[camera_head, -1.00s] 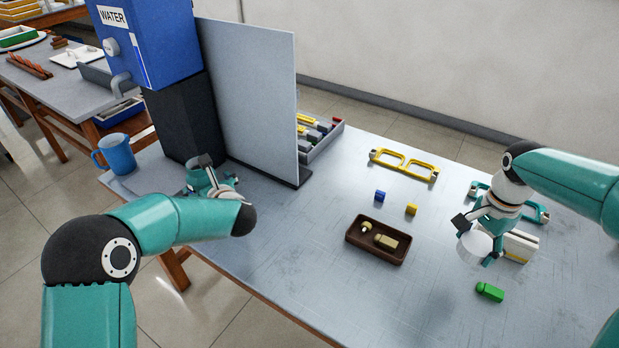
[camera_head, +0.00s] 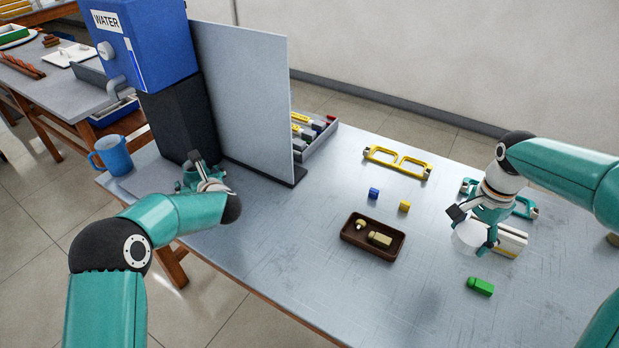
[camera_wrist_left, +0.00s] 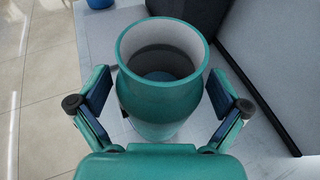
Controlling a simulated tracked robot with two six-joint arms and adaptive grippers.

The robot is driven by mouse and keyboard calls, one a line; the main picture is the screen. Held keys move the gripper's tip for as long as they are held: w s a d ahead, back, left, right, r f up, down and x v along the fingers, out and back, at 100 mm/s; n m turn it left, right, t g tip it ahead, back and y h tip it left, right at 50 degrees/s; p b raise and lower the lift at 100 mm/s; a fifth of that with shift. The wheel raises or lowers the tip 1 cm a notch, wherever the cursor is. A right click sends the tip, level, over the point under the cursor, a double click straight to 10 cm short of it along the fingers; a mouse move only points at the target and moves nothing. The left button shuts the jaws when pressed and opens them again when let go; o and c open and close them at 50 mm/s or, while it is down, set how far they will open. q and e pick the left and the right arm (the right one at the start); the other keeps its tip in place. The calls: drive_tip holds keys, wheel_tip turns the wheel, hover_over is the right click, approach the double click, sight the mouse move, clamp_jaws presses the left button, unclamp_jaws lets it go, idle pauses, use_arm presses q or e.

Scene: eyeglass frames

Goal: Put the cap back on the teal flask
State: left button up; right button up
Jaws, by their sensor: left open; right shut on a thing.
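The teal flask (camera_wrist_left: 160,107) stands upright with its mouth open in the left wrist view, showing a pale inner rim and a dark inside. In the head view my left arm and gripper largely hide it beside the water dispenser. My left gripper (camera_head: 207,178) is open, and its fingers show on either side of the flask in the left wrist view (camera_wrist_left: 160,105). They look apart from its wall. My right gripper (camera_head: 474,222) is shut on a pale round cap (camera_head: 467,238), held above the table at the right, far from the flask.
The blue water dispenser (camera_head: 145,45) on a black stand and a grey upright panel (camera_head: 245,100) stand close to my left gripper. A blue mug (camera_head: 113,157) is at the left edge. A brown tray (camera_head: 349,243), small blocks and eyeglass frames (camera_head: 398,162) lie mid-table. The table's front middle is clear.

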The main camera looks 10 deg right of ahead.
use_arm(q)
drive_tip(key=shift+c, duration=0.3)
drive_tip(key=c, duration=1.6)
drive_tip(key=shift+r, duration=0.15)
drive_tip(key=shift+c, duration=0.6)
drive_tip(key=shift+r, duration=0.15)
drive_tip(key=shift+w+r, duration=0.1)
drive_tip(key=shift+r, duration=0.5)
use_arm(e)
drive_tip(key=shift+f, duration=0.1)
use_arm(q)
wheel_tip(320, 180, up, 18)
drive_tip(key=shift+r, duration=0.25)
